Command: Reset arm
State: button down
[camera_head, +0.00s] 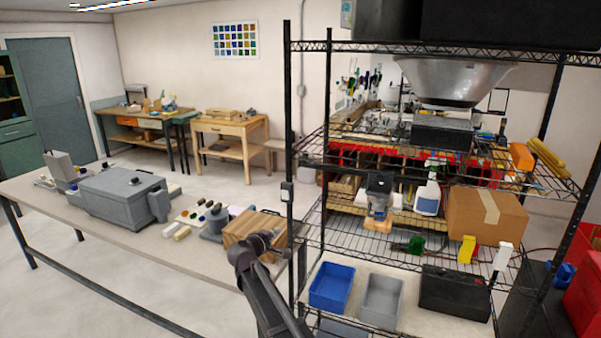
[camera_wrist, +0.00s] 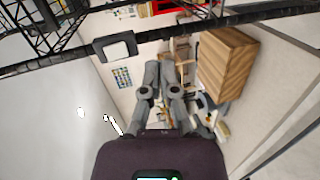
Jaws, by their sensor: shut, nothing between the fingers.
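My arm (camera_head: 266,300) rises from the bottom middle of the head view, beside the left post of the wire shelf. My gripper (camera_head: 268,238) is at its upper end, in front of the wooden block (camera_head: 252,228) on the long table; the gap between them cannot be judged. In the wrist view, my gripper (camera_wrist: 161,64) shows two grey fingers close together, shut and empty. The wooden block (camera_wrist: 226,65) also shows there, right of the fingers and apart from them in the picture.
The black wire shelf (camera_head: 290,120) stands close on the right, with a blue bin (camera_head: 331,287), a grey bin (camera_head: 381,300) and a cardboard box (camera_head: 486,212). The long table (camera_head: 120,233) carries a grey machine (camera_head: 122,196). Open floor lies beyond it.

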jog(key=s+d+f+m+g+b, duration=0.1)
jog(key=s+d+f+m+g, duration=0.35)
jog(key=d, duration=0.55)
jog(key=s+d+f+m+g+b, duration=0.25)
jog(key=s+d+f, duration=0.4)
jog(key=d, duration=0.35)
jog(key=s+d+f+m+g+y+b, duration=0.1)
jog(key=s+d+f+m+g+y, duration=0.1)
jog(key=s, duration=0.7)
jog(key=s+d+f+m+g+y+b, duration=0.1)
jog(key=s+d+f+m+g+y, duration=0.2)
jog(key=s, duration=0.6)
jog(key=shift+s+d+f+m+g+y, duration=0.3)
jog(key=shift+d+f+g+y, duration=0.5)
jog(key=shift+d+f, duration=1.2)
jog(key=shift+a+f, duration=0.2)
jog(key=shift+a, duration=0.05)
